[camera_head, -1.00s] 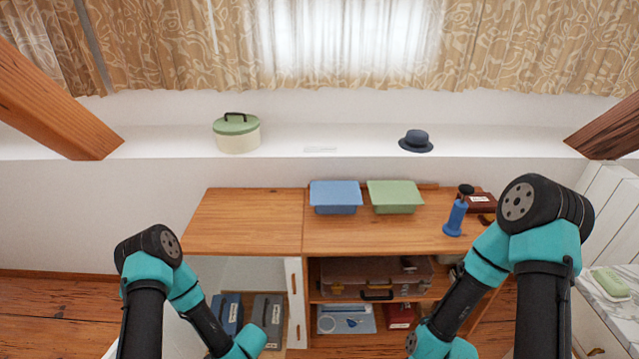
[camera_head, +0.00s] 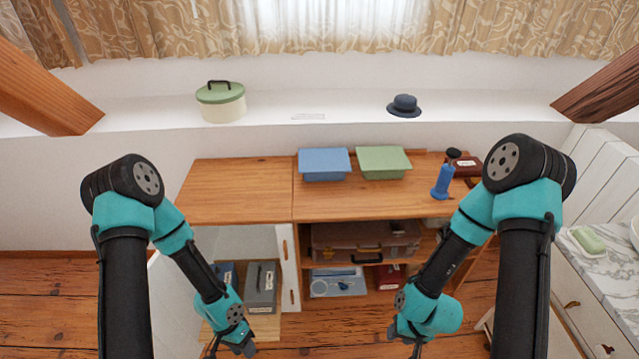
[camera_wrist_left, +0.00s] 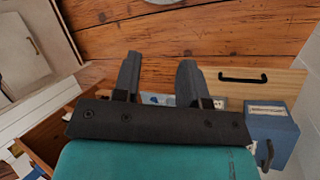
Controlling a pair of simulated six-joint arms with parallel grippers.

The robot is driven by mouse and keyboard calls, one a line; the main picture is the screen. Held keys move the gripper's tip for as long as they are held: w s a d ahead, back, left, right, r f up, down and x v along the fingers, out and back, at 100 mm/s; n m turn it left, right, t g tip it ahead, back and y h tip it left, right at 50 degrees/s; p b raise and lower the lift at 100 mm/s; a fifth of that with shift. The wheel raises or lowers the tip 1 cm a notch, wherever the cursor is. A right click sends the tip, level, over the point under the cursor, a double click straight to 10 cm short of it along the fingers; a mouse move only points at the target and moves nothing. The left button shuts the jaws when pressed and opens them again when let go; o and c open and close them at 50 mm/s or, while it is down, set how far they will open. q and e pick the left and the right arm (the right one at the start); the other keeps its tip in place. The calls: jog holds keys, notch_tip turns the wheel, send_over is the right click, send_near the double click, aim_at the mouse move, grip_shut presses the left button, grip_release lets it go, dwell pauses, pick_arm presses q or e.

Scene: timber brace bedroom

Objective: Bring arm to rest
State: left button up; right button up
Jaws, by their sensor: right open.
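My left gripper (camera_head: 230,347) hangs at the bottom of the head view, in front of the open lower left part of the wooden cabinet. The left wrist view shows its two dark fingers (camera_wrist_left: 158,78) spread apart with nothing between them, so it is open and empty. My right gripper (camera_head: 406,342) is at the bottom right of centre, pointing down above the wooden floor. It is open, and I see nothing held in it. Both arms are bent at the elbow, and the grippers are well apart from each other.
The wooden cabinet (camera_head: 235,190) carries a blue tray (camera_head: 324,165), a green tray (camera_head: 383,163) and a blue bottle-like object (camera_head: 442,182). Below are a brown case (camera_head: 340,242) and a grey binder (camera_head: 261,287). A marble counter (camera_head: 600,262) stands right. Floor between the grippers looks clear.

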pick_arm(q)
jog(key=r+n+t, duration=0.1)
jog(key=n, duration=0.1)
jog(key=w+r+n+t, duration=0.1)
jog(key=r+n+t, duration=0.1)
jog(key=w+r+n+t, duration=0.1)
jog(key=r+n, duration=0.1)
jog(key=shift+a+t, duration=0.35)
jog(key=shift+t, duration=0.05)
